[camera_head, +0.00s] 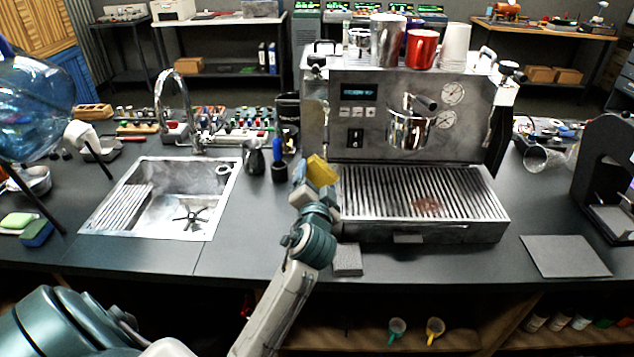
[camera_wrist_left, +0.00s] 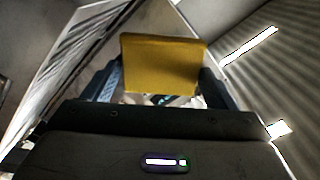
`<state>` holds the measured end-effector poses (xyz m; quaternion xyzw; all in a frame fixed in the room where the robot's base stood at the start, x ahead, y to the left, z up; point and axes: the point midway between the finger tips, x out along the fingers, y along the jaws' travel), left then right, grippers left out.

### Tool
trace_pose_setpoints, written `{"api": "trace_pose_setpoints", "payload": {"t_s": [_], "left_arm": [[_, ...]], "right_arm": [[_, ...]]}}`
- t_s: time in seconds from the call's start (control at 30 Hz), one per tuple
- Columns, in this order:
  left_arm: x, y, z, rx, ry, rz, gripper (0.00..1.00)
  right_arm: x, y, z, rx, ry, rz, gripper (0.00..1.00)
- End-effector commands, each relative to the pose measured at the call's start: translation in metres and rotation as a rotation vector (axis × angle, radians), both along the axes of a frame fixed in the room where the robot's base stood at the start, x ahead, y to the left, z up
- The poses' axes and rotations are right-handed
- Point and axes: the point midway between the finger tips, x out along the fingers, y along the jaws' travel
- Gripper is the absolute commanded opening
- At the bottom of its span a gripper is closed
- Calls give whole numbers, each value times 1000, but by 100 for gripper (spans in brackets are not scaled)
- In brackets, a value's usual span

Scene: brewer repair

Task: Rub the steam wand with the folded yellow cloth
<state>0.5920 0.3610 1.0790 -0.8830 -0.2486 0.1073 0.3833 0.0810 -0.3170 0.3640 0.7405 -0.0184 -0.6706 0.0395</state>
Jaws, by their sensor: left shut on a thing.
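The folded yellow cloth (camera_head: 321,171) is between the fingers of my left gripper (camera_head: 314,186), which is shut on it. In the left wrist view the cloth (camera_wrist_left: 163,62) stands upright between the two fingers. The gripper is at the left front of the espresso machine (camera_head: 408,110), beside the left end of its drip tray. The steam wand cannot be made out clearly; cloth and gripper may hide it, and I cannot tell whether the cloth touches it. My right gripper is not in view.
A sink (camera_head: 183,198) lies to the left, with a dark pitcher (camera_head: 254,157) and a blue-handled tool (camera_head: 278,150) between it and the machine. Cups stand on the machine, including a red mug (camera_head: 421,49). A grey block (camera_head: 347,260) lies at the counter's front. A flat grey mat (camera_head: 565,256) lies right.

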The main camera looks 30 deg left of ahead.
Motion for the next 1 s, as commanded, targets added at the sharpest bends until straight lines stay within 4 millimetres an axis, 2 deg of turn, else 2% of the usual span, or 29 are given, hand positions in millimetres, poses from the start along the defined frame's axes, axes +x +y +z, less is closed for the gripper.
{"api": "trace_pose_setpoints", "payload": {"t_s": [0.6, 1.0], "left_arm": [[8, 5, 0, 0, -1, -1, 61], [14, 9, 0, 0, 0, 0, 61]], "right_arm": [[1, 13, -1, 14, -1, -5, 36], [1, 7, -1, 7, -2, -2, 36]]}}
